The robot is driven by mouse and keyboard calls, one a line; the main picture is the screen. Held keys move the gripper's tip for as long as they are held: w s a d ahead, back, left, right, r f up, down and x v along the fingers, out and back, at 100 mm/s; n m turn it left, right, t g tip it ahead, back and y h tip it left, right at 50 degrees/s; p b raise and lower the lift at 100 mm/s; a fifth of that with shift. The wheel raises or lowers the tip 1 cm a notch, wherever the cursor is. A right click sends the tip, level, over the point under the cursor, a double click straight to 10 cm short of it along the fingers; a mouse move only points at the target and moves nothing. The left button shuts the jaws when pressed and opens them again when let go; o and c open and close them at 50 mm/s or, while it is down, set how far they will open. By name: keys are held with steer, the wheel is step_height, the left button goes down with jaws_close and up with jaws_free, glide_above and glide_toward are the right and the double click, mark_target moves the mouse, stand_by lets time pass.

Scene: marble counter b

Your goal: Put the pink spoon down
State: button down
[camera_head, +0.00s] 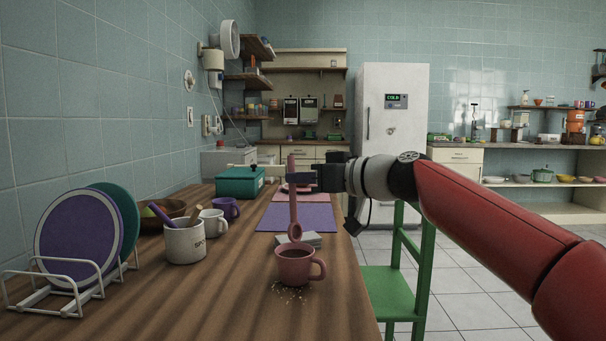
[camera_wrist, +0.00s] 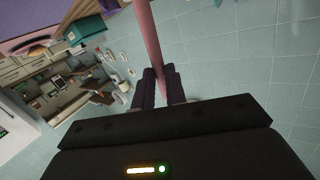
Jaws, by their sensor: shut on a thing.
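The pink spoon (camera_head: 293,209) hangs upright, bowl end down, in the head view. My gripper (camera_head: 303,178) is shut on its handle, well above the counter. The spoon's bowl shows just above the far rim of a pink mug (camera_head: 295,268) of dark liquid; I cannot tell whether it is over the mug or behind it. In the wrist view the spoon's handle (camera_wrist: 147,35) runs up from between my gripper's fingers (camera_wrist: 157,88); its bowl is out of sight there.
Light crumbs (camera_head: 289,295) lie around the mug. A grey stack (camera_head: 299,239) and a purple mat (camera_head: 297,217) lie behind it. A white utensil pot (camera_head: 185,245), white mug (camera_head: 212,224), purple mug (camera_head: 226,208) and plate rack (camera_head: 70,308) stand left. The wooden counter (camera_head: 215,300) is clear front left.

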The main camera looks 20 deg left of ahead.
steer(key=shift+f+b, duration=1.45)
steer(key=shift+f, duration=1.05)
steer(key=c, duration=1.3)
jaws_free()
steer(key=shift+c, duration=0.2)
steer(key=shift+d+f+b, duration=0.15)
steer(key=shift+d+b, duration=0.15)
steer(key=shift+b, duration=0.15)
steer(key=b, duration=0.4)
glide_toward(296, 205)
steer(key=shift+w+d+f, duration=0.2)
steer(key=shift+d+f, duration=0.1)
steer(key=shift+d, duration=0.4)
